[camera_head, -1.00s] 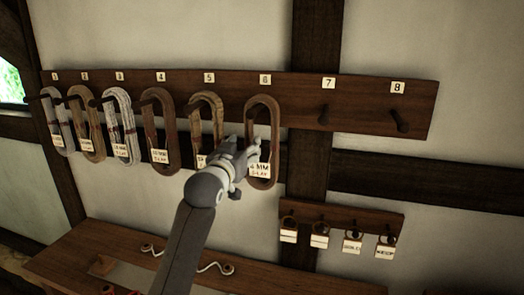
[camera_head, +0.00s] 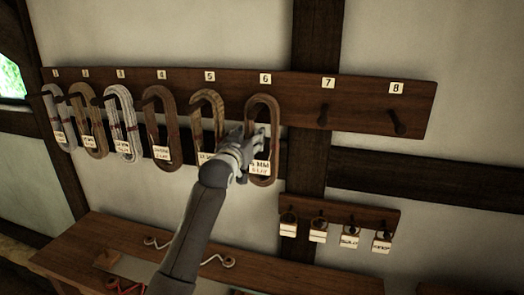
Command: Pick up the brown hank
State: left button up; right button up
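A brown hank (camera_head: 275,123) hangs upright on the peg under number 6, with a pale tag (camera_head: 260,167) at its lower part. Another brown hank (camera_head: 151,131) hangs under number 4. My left gripper (camera_head: 252,139) is at the left side and middle of the number 6 hank, overlapping its left strand. The fingers look close to the rope, but I cannot tell whether they grip it or only stand in front of it. My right gripper is not in view.
Grey and tan hanks hang under the other low numbers; a tan one (camera_head: 221,109) hangs close left of my gripper. Pegs 7 (camera_head: 323,115) and 8 (camera_head: 398,124) are bare. A small tag rack (camera_head: 345,211) is lower right. A wooden bench (camera_head: 290,272) stands below.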

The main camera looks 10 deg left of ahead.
aim_at(246, 128)
pick_arm(q)
grip_shut()
jog(key=shift+r+b, duration=0.55)
jog(key=shift+r, duration=0.2)
notch_tip(246, 128, up, 2)
jog(key=shift+b, duration=0.65)
jog(key=s+f+b, duration=0.1)
jog(key=s+b, duration=0.4)
jog(key=s, duration=1.3)
jog(key=shift+a+f+b, duration=0.3)
jog(key=shift+a+b, duration=0.05)
